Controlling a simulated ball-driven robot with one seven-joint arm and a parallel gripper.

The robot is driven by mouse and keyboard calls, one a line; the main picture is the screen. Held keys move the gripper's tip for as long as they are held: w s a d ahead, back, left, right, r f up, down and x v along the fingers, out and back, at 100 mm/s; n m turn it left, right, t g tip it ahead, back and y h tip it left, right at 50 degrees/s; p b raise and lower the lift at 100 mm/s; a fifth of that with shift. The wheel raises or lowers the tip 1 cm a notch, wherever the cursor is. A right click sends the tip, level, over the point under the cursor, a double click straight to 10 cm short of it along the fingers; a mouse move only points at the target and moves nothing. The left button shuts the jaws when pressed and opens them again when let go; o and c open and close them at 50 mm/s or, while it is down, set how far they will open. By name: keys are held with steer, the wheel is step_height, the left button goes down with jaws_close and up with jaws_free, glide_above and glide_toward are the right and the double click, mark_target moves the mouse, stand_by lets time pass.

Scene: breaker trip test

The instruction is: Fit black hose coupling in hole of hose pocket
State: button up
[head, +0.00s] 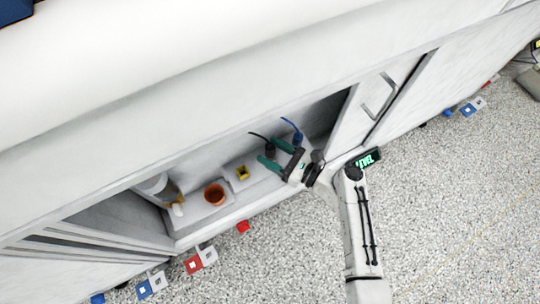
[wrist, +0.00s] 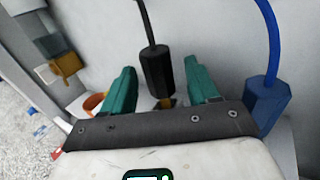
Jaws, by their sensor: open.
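The black hose coupling (wrist: 157,72) hangs upright on its black hose in the wrist view. It lies between the two green fingers of my gripper (wrist: 160,64), with a visible gap on each side. The fingers are open; in the head view my gripper (head: 274,153) reaches into the cabinet opening. A small brass-coloured part (wrist: 167,102) shows below the coupling, partly hidden by the gripper body. A yellow block with a dark opening (head: 242,172) stands on the shelf left of the gripper; I cannot tell whether it is the hose pocket.
A blue coupling (wrist: 268,102) on a blue hose is close to the right finger. An orange cup (head: 215,193) stands on the shelf (head: 204,222) further left, with a pale container (head: 156,186) beyond it. Cabinet walls enclose the opening. Red and blue blocks lie on the floor outside.

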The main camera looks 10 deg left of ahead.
steer(key=shift+w+a, duration=0.25)
steer(key=shift+a, duration=0.15)
jaws_close()
steer(key=shift+r+p, duration=0.6)
steer(key=shift+r, duration=0.25)
steer(key=s+d+r+p, duration=0.5)
steer(key=s+r+p, duration=0.3)
steer(key=s+r, duration=0.35)
steer(key=w+a+f+b, duration=0.1)
steer(key=w+b, duration=0.2)
steer(key=w+a+f+b, duration=0.2)
steer(key=w+b, duration=0.1)
steer(key=w, duration=0.1)
steer(key=w+a+f+b, duration=0.1)
steer(key=w+f+b, duration=0.1)
steer(key=w+b, duration=0.1)
steer(key=shift+w+a+f, duration=0.2)
steer(key=shift+w+a, duration=0.05)
steer(key=shift+a, duration=0.05)
steer(key=shift+w+a, duration=0.2)
steer(key=shift+w, duration=0.3)
